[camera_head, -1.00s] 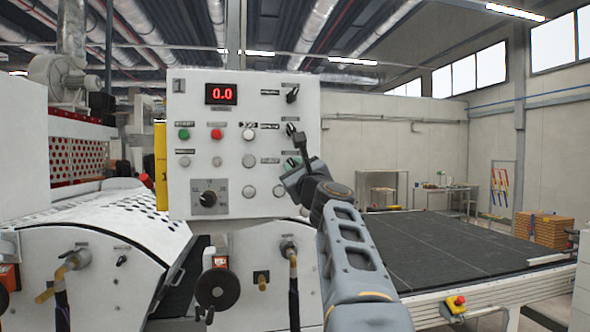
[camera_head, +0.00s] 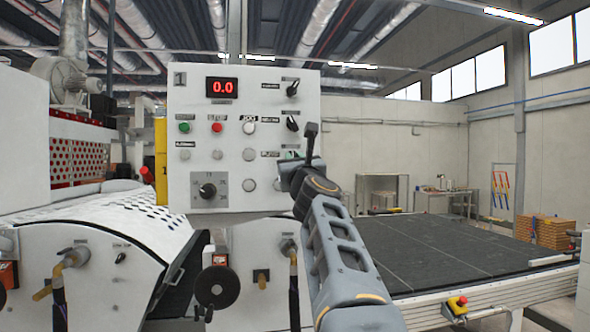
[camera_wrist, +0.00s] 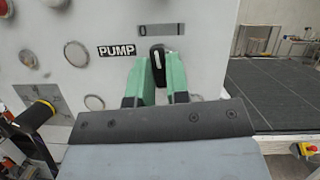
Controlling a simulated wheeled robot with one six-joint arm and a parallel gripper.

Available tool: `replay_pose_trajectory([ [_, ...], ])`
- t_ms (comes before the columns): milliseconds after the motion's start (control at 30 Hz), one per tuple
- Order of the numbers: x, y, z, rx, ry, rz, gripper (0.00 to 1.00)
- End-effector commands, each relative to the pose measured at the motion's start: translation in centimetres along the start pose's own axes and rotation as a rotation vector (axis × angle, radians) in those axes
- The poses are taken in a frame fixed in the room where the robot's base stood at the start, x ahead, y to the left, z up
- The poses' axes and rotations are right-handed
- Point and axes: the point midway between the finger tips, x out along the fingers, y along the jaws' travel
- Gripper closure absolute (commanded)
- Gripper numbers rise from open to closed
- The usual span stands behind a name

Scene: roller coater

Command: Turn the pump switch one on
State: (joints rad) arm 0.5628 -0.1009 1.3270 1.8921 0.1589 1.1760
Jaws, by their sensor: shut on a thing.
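The pump switch is a black knob (camera_wrist: 158,60) with a white pointer line, on the white control panel. A "PUMP" label (camera_wrist: 117,51) is to its left and a plate (camera_wrist: 160,30) marked 0 and I is above it. The pointer stands nearly upright in the wrist view, between the two marks. My gripper (camera_wrist: 158,77) has its green fingers shut on the knob, one on each side. In the head view my gripper (camera_head: 292,160) is at the panel's right side and hides the knob.
The control panel (camera_head: 240,105) carries a red 0.0 display (camera_head: 222,87), several buttons, and two more black knobs above my gripper, the upper one (camera_head: 292,89) and the lower one (camera_head: 292,123). A dark conveyor (camera_head: 450,245) lies to the right, with a red emergency button (camera_head: 457,305).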

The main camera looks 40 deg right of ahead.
Motion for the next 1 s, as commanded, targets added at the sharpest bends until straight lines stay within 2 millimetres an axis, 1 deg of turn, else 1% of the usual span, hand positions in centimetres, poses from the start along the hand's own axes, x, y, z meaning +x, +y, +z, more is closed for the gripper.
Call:
replay_pose_trajectory([
  [33, -0.08, 0.22, -0.33, 0.043, 0.000, -0.014, 1.00],
  [133, -0.04, 0.20, -0.27, 0.122, 0.001, -0.048, 1.00],
  [767, 0.03, 0.30, -0.12, 0.357, 0.002, -0.146, 1.00],
  [1000, 0.07, 0.38, -0.09, 0.494, 0.002, -0.203, 1.00],
])
